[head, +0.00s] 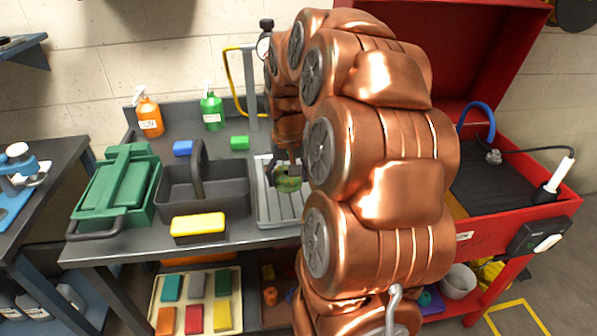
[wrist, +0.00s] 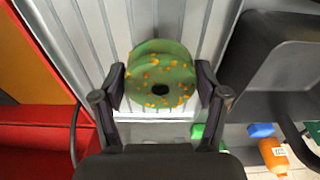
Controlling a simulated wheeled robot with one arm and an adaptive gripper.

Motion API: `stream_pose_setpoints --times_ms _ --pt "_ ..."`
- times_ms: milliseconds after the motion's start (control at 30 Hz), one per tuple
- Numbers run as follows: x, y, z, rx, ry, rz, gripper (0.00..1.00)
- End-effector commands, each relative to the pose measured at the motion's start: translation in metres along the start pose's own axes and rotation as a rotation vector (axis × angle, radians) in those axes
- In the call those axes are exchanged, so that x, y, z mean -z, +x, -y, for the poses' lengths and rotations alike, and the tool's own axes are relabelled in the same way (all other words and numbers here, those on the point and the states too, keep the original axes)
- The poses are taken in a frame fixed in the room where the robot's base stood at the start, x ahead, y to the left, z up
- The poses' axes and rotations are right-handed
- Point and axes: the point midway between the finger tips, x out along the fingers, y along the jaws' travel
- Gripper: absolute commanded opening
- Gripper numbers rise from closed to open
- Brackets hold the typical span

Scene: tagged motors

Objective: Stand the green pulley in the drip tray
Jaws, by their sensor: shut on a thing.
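The green pulley (wrist: 160,78) has orange specks and a dark centre hole, and it sits between the two fingers of my gripper (wrist: 160,88) in the wrist view. Both fingers press on its sides. In the head view the pulley (head: 288,180) shows just below my gripper (head: 286,168), over the drip tray. The drip tray (head: 275,208) is light grey and ribbed, and its ribs (wrist: 80,45) fill the background behind the pulley in the wrist view. My arm hides the tray's right part in the head view. I cannot tell whether the pulley touches the tray.
A dark tote with a handle (head: 200,190) stands just left of the tray, with a yellow block (head: 198,226) in front. A green toolbox (head: 118,187) is farther left. Orange (head: 150,118) and green (head: 211,110) bottles stand behind. A red cabinet (head: 500,222) is at right.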

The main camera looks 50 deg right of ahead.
Motion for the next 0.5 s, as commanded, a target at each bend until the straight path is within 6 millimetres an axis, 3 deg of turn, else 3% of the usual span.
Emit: stream_pose_setpoints --times_ms 300,500 --pt "0.035 0.007 -0.026 0.000 0.002 -0.001 0.38" --pt "0.043 0.010 -0.032 0.000 0.002 0.001 0.38"
